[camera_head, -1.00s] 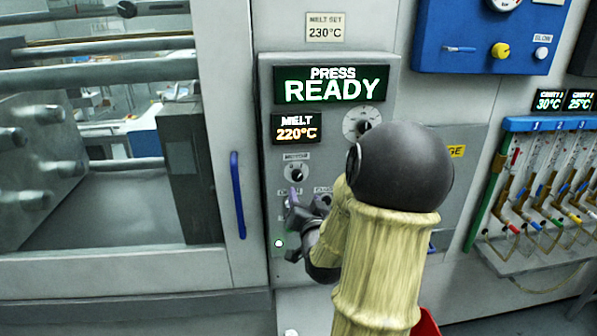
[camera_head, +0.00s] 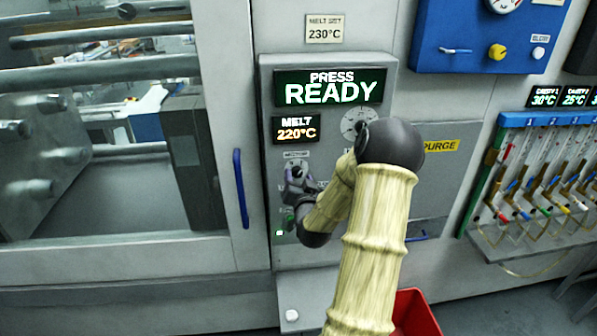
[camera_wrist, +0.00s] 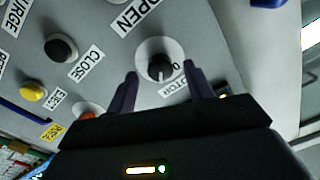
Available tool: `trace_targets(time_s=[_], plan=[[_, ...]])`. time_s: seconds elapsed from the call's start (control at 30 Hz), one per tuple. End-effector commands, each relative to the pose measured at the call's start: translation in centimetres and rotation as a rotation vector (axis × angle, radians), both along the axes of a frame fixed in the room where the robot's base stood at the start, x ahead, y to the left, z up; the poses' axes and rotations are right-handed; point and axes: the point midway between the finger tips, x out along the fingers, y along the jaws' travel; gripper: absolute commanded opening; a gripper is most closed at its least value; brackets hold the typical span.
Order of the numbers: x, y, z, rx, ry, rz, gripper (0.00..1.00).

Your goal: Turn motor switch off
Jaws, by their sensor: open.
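The motor switch is a black rotary knob on a round pale plate. It shows in the wrist view (camera_wrist: 160,67) with a MOTOR label (camera_wrist: 174,89) beside it. In the head view the switch (camera_head: 296,170) sits on the grey control panel below the MELT display, partly covered by my gripper (camera_head: 295,184). In the wrist view my gripper (camera_wrist: 161,73) is open, with one dark finger on each side of the knob and a visible gap to both. I cannot tell how deep the fingertips reach or which setting the knob's pale mark points to.
Other controls are close by: a black CLOSE button (camera_wrist: 61,48), a yellow EJECT button (camera_wrist: 33,91) and an orange button (camera_wrist: 87,114). A blue door handle (camera_head: 240,188) stands left of the panel. A red bin (camera_head: 415,314) is low at the right.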

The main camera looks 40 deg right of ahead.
Motion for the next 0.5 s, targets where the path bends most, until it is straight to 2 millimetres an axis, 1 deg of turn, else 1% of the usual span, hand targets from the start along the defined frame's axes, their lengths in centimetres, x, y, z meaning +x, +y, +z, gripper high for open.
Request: trace_targets(time_s=[0.03,0.13,0.4,0.43,0.47,0.5], plan=[[0.48,-0.22,0.16,0.002,0.0,0.0,0.52],[1.02,-0.5,0.06,0.002,0.001,0.002,0.52],[1.15,-0.59,-0.07,0.001,0.001,0.002,0.52],[1.15,-0.59,-0.07,0.001,0.001,0.002,0.5],[1.14,-0.6,-0.06,0.001,0.001,0.002,0.44],[1.14,-0.6,-0.06,0.0,0.0,0.001,0.37]])
